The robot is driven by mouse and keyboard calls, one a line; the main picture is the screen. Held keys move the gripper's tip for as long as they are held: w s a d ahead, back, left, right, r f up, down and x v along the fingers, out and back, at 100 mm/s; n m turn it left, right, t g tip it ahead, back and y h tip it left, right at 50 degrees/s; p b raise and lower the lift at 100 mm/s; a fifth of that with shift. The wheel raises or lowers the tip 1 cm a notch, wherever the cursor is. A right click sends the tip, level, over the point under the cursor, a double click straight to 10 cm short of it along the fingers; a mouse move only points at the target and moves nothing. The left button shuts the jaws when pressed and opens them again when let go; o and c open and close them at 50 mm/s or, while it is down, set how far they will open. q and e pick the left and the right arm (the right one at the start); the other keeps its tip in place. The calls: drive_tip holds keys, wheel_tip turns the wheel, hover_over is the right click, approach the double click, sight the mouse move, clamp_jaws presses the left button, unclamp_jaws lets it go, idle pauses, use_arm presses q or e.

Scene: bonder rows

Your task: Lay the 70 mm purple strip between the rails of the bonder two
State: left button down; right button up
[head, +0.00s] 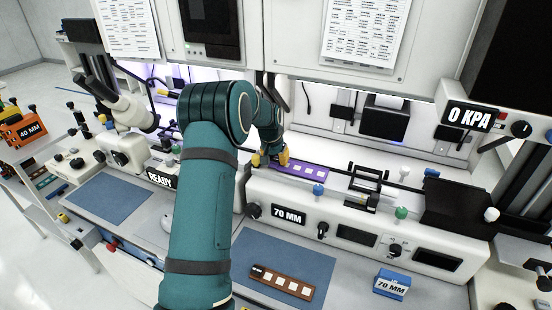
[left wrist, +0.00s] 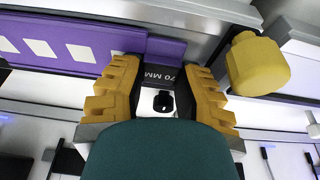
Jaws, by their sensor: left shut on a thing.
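The purple strip (head: 307,170) with white squares lies level along the top of the bonder (head: 350,215) marked 70 MM. It also shows in the left wrist view (left wrist: 90,62), beside a grey rail (left wrist: 130,22). My left gripper (head: 270,160) is shut on the strip's end, with its yellow fingers on both sides of the dark 70 MM label (left wrist: 160,74). I cannot tell whether the strip rests fully down between the rails. The teal arm hides part of the bonder's left end. My right gripper is not in view.
A brown strip (head: 282,283) lies on the blue mat (head: 310,250) in front, with a blue 70 MM box (head: 392,284) to its right. A black frame (head: 368,182) stands over the track. A yellow knob (left wrist: 257,65) is close to my left fingers.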

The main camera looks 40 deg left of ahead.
use_arm(q)
drive_tip(key=shift+f, duration=0.35)
idle(0.3)
drive_tip(key=c, duration=1)
unclamp_jaws()
drive_tip(key=o, duration=0.3)
drive_tip(key=shift+d+r, duration=0.1)
